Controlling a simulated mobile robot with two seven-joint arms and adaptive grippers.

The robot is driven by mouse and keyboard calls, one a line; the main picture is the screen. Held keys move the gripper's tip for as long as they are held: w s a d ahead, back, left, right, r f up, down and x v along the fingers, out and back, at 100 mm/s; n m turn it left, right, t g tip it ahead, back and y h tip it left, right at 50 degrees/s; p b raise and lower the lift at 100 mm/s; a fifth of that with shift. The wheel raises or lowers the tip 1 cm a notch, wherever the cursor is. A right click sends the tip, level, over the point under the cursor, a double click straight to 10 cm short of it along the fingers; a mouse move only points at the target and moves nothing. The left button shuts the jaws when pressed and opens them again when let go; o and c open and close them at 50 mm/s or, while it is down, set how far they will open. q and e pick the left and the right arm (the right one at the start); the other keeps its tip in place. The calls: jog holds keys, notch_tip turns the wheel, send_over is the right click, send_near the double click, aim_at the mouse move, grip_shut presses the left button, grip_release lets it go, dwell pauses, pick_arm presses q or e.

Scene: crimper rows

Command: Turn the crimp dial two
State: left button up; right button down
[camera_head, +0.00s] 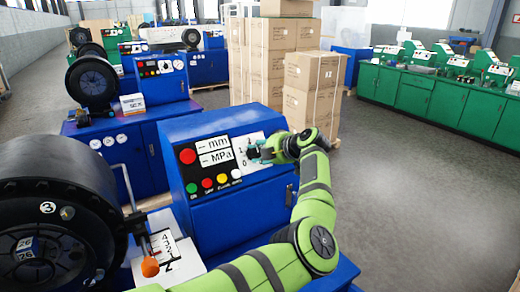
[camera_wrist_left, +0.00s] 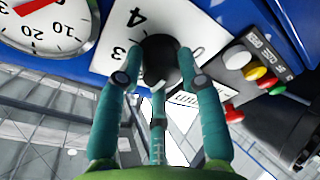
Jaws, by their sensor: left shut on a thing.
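The crimp dial is a black round knob (camera_wrist_left: 160,55) on a white plate (camera_wrist_left: 190,28) with black numbers; a 4 and a 3 show in the left wrist view, and a 1 and a 0 show on the plate's left side in the head view (camera_head: 241,157). My left gripper (camera_head: 257,151) is at the dial on the blue machine's sloped front, its teal fingers (camera_wrist_left: 160,72) closed around the knob from both sides. The fingers and wrist hide part of the plate, and I cannot tell where the dial's pointer stands. My right gripper is not in view.
The blue machine's panel (camera_head: 212,140) carries a red button (camera_head: 187,156), display labels and several coloured buttons below. A gauge (camera_wrist_left: 45,22) sits beside the dial. A large black wheel (camera_head: 60,205) stands at left. Stacked cartons (camera_head: 309,85) and green benches (camera_head: 440,95) are behind; the right floor is clear.

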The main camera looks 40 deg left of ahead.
pick_arm(q)
jog(key=shift+s+f, duration=0.1)
jog(key=shift+f, duration=0.2)
jog(key=o, duration=1.1)
jog(key=shift+r, duration=0.15)
jog(key=shift+d+r, duration=0.2)
jog(key=v, duration=1.1)
jog(key=shift+s+d, duration=0.1)
jog(key=shift+d, duration=0.15)
